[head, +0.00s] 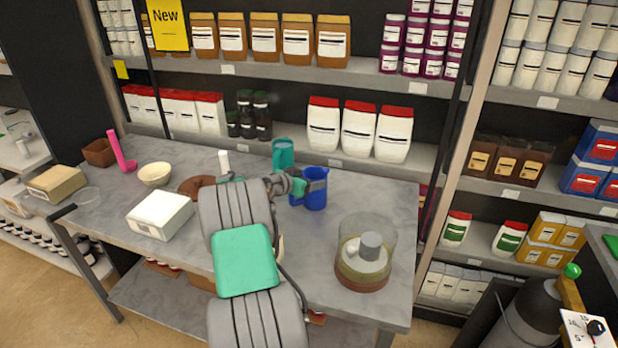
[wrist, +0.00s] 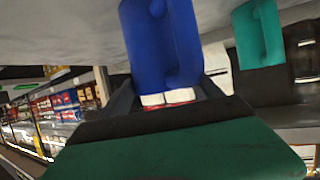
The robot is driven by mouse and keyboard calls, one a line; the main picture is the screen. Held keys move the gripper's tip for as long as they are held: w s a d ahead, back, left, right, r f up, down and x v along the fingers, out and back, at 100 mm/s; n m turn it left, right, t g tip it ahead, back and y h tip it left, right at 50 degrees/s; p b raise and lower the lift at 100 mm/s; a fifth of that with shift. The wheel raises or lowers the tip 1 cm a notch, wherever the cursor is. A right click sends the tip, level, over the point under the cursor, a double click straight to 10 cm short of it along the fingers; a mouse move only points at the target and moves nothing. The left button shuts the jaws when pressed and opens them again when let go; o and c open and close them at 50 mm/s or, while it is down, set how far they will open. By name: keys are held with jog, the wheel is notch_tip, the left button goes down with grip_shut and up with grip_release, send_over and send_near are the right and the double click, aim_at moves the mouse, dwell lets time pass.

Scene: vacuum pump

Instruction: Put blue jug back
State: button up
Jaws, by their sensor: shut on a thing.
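The blue jug (head: 315,192) is upright over the back right part of the grey table. My gripper (head: 300,186) reaches it from the left and is shut on it. In the wrist view, the blue jug (wrist: 143,45) fills the space between the fingers of my gripper (wrist: 167,98), with its handle side towards the palm. I cannot tell whether the jug's base touches the table. A teal jug (head: 283,153) stands behind and to the left of the blue jug, and it also shows in the wrist view (wrist: 258,45).
A glass vacuum chamber (head: 364,258) stands at the table's front right. A white box (head: 160,214), a cream bowl (head: 155,174) and a pink item (head: 120,152) are on the left. Red-capped containers (head: 358,130) line the shelf behind. The table right of the blue jug (head: 380,190) is clear.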

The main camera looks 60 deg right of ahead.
jog(key=shift+r, duration=0.1)
jog(key=o, duration=2.1)
